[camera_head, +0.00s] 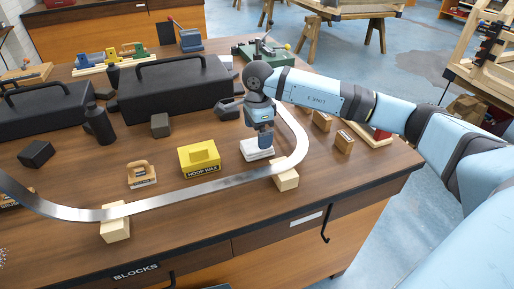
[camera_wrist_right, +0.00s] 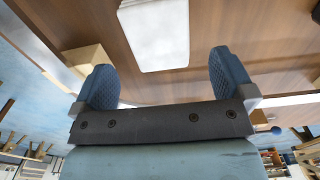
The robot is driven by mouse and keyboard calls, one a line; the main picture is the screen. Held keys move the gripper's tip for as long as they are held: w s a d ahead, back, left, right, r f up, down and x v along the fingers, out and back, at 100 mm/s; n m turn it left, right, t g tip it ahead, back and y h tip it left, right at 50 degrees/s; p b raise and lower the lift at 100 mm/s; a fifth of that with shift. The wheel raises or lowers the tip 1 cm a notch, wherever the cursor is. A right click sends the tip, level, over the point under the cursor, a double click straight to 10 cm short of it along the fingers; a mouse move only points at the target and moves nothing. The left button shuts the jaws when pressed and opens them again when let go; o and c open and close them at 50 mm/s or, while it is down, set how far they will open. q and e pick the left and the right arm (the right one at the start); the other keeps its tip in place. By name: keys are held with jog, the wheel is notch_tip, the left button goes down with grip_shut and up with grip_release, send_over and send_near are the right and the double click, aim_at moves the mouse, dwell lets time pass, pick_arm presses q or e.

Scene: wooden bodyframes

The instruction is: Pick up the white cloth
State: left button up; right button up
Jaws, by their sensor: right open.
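The white cloth (camera_head: 257,150) is a small folded block on the wooden table, inside the curve of the metal strip. My right gripper (camera_head: 264,137) points down right over it and partly hides it in the head view. In the right wrist view the cloth (camera_wrist_right: 155,35) lies beyond the fingertips, roughly in line with the gap between them. The two blue ribbed fingers of the right gripper (camera_wrist_right: 163,80) are spread apart with nothing between them. Whether they touch the cloth is hard to tell. My left gripper is not in view.
A bent metal strip (camera_head: 190,197) on light wooden blocks (camera_head: 115,229) curves around the cloth. A yellow hoop wax block (camera_head: 199,158) and a wooden-handled brush (camera_head: 142,175) stand to its left. Small wooden blocks (camera_head: 344,141) are to the right. Black toolboxes (camera_head: 172,92) stand behind.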

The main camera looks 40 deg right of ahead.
notch_tip(320, 180, down, 5)
jog(key=shift+f, duration=0.1)
jog(key=c, duration=0.9)
